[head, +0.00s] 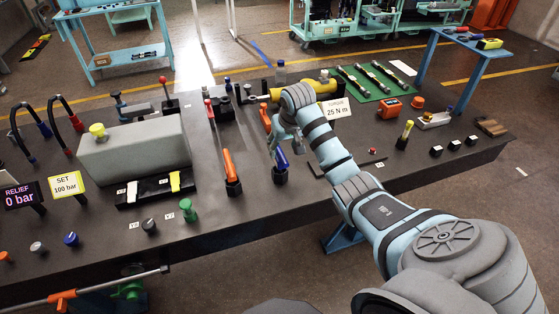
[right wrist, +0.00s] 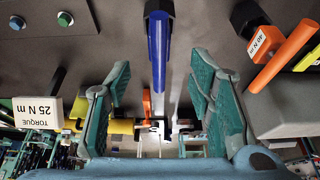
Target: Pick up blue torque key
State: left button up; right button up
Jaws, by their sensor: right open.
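The blue torque key (head: 282,158) stands upright in a black hexagonal base on the dark bench. In the right wrist view the blue key (right wrist: 157,55) points in between my fingers from its black base at the top. My right gripper (head: 276,142) is open and close to the key, partly hidden behind my own wrist. In the right wrist view my right gripper (right wrist: 160,78) has a green-padded finger on each side of the key, with visible gaps and no grip on it. My left gripper is not in view.
An orange-handled key (head: 229,165) stands left of the blue one; it shows at right in the wrist view (right wrist: 285,55). A torque sign (head: 336,108) reading 25 N m, a yellow cylinder (head: 320,85) and a grey block (head: 135,152) are nearby.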

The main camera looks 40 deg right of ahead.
aim_at(280, 159)
jog(key=x, duration=0.6)
jog(key=b+x, duration=0.1)
jog(key=x, duration=0.2)
jog(key=shift+s+f, duration=0.1)
jog(key=shift+s, duration=0.2)
grip_shut()
